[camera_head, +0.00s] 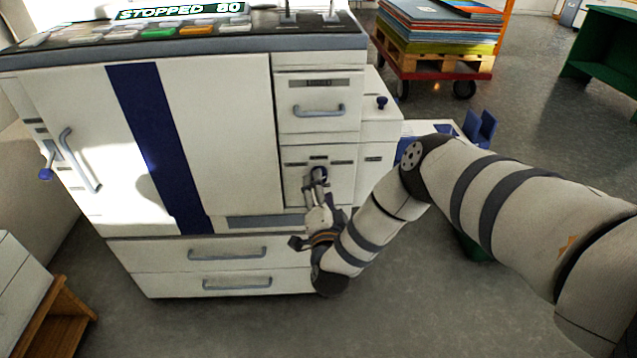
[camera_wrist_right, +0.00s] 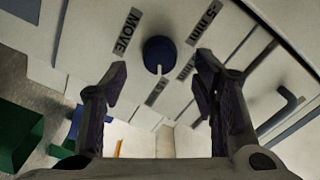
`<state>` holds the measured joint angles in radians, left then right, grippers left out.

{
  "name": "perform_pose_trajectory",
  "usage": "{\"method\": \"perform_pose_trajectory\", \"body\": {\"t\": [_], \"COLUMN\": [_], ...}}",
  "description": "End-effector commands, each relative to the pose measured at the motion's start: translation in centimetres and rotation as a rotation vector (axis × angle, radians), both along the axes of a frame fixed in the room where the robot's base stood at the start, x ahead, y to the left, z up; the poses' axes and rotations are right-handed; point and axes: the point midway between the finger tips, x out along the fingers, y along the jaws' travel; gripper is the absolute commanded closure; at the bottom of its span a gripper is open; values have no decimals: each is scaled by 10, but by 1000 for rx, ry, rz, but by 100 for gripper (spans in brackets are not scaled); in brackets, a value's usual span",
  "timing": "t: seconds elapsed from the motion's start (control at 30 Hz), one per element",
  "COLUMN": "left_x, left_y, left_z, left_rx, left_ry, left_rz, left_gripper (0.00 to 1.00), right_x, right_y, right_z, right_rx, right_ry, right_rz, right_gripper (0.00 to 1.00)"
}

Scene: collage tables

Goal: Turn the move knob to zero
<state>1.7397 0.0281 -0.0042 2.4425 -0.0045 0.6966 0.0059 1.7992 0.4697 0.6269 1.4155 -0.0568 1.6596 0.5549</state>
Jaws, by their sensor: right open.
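The move knob (camera_wrist_right: 158,54) is a round dark blue knob with a light pointer mark, on the machine's pale front panel. In the right wrist view it lies beyond and between my open fingertips, under the "MOVE" label (camera_wrist_right: 127,31). A "5 mm" label (camera_wrist_right: 205,22) and other small labels sit around it. The knob's pointer aims toward the small label at the picture's lower side. In the head view, my right gripper (camera_head: 317,182) is at the panel and partly covers the knob (camera_head: 320,173). I cannot tell if the fingers touch it. My left gripper is not in view.
The white machine (camera_head: 225,130) has drawers with handles and a top display (camera_head: 180,10) reading "STOPPED 80". A second blue knob (camera_head: 382,102) is on its right side. A cart of stacked sheets (camera_head: 440,45) stands behind. Open floor (camera_head: 430,310) lies in front.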

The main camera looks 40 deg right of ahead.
Motion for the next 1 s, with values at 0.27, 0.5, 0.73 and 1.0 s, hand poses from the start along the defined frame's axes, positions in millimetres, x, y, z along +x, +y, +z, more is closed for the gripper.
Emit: {"method": "perform_pose_trajectory", "body": {"t": [0.27, 0.5, 0.73, 1.0], "left_x": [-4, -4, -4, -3], "left_y": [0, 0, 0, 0], "left_z": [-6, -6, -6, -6], "left_rx": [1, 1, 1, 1], "left_ry": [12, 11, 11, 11], "left_rz": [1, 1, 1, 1], "left_gripper": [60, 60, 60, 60], "right_x": [33, 35, 34, 35], "right_y": [-20, -21, -21, -20], "right_z": [-1, -1, -1, 0], "right_rx": [0, 1, 1, -13], "right_ry": [2, 2, 2, 9], "right_rz": [0, 1, 1, 2], "right_gripper": [46, 46, 93, 95]}}
